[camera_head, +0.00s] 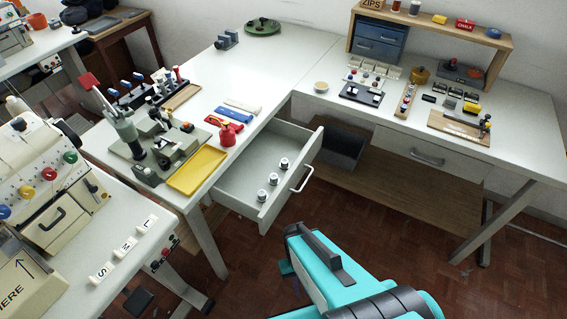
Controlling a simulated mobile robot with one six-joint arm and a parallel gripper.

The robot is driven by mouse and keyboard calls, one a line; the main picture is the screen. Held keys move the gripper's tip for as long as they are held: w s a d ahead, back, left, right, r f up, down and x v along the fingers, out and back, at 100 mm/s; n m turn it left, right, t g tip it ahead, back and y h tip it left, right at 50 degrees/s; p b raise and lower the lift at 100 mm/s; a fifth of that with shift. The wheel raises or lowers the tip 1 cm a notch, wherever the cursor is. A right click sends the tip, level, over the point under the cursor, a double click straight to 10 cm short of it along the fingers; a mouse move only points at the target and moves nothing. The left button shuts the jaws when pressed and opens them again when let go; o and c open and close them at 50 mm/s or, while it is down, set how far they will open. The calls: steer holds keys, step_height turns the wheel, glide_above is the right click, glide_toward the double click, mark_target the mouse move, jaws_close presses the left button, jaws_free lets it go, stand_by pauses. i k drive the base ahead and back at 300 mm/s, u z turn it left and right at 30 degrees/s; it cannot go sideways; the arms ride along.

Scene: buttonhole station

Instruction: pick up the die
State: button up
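Three small metal cylinders with dark bands stand upright in the open drawer: one at the back (284,164), one in the middle (273,179) and one at the front (262,195). They look like the dies, but I cannot tell which one is meant. The drawer (240,191) is pulled out below the left table. My teal and dark grey arm is at the bottom, in front of and below the drawer, apart from the cylinders. The end of it, with my gripper (291,267), is seen from behind, so its fingers and anything between them cannot be made out.
The drawer's front panel and handle (302,178) stick out into the floor space. A yellow tray (197,170), a red oil can (227,134) and a grey-green press (124,128) stand on the table above. The brown floor around my arm is partly clear.

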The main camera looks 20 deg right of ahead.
mark_target(285, 165)
steer(key=k, duration=1.3)
steer(key=u, duration=0.65)
steer(key=i, duration=1.5)
steer(key=z, duration=0.15)
